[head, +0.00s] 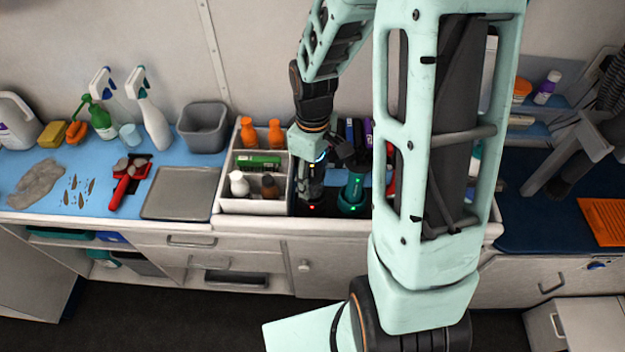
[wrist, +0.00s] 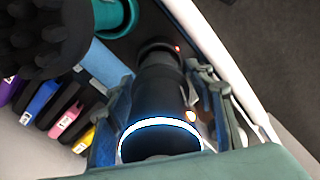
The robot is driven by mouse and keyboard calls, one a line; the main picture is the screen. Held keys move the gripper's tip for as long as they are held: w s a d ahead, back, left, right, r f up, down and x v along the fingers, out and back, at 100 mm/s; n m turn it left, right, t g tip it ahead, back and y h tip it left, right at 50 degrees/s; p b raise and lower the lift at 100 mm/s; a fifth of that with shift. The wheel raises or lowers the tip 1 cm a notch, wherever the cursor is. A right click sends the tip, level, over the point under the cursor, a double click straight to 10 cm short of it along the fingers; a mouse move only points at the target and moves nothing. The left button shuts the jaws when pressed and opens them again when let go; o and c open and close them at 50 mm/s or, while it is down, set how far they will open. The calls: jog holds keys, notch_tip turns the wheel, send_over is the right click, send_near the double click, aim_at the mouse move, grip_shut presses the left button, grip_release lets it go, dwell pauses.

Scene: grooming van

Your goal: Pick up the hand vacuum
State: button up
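What appears to be the hand vacuum is a dark upright cylinder with a glowing white-blue ring (wrist: 160,95). It stands in a dark bay of the counter, with a red light at its base, and it also shows in the head view (head: 311,183). My gripper (wrist: 163,75) reaches down over it with one finger on each side. Narrow gaps seem to show beside the fingers, so it looks open around the body; contact at the tips is unclear. A teal device (head: 352,190) with a green light stands just to the right; its round end shows in the wrist view (wrist: 115,15).
A white caddy (head: 253,207) with several bottles stands close left of the bay. Coloured cartridge-like items (wrist: 62,120) stand behind. A grey bin (head: 203,128) and spray bottles (head: 150,110) are farther left. My arm hides part of the counter at right.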

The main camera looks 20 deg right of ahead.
jog(key=c, duration=0.8)
jog(key=shift+r, duration=0.1)
